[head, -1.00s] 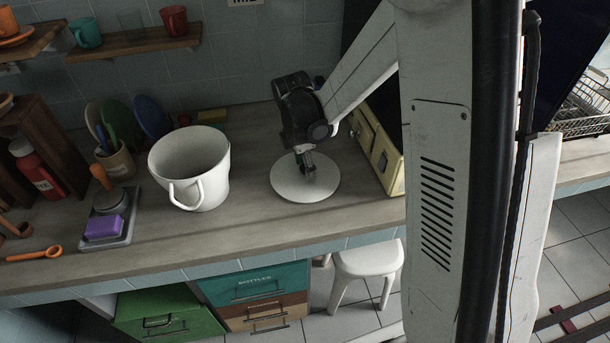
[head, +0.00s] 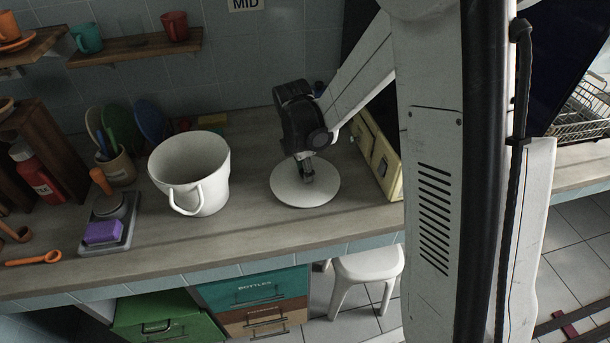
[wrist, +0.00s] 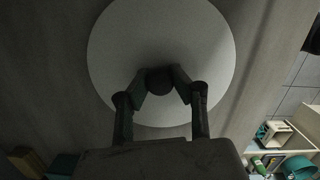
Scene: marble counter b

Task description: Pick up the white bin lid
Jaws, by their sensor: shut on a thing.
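The white bin lid (head: 290,192) is a round white disc on the counter, to the right of the white bin (head: 190,170). My gripper (head: 307,176) points down over the lid's middle. In the wrist view the lid (wrist: 215,50) lies below the gripper (wrist: 160,82), whose fingers close on a dark round knob at its centre. I cannot tell whether the lid is clear of the counter. The white bin stands upright and open, with a handle at its front.
A yellow box (head: 377,158) stands close to the right of the lid. A grey tray with a purple sponge (head: 104,232) lies left of the bin. The counter's front edge runs below the lid, with a white stool (head: 366,268) beyond it. Counter between bin and lid is clear.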

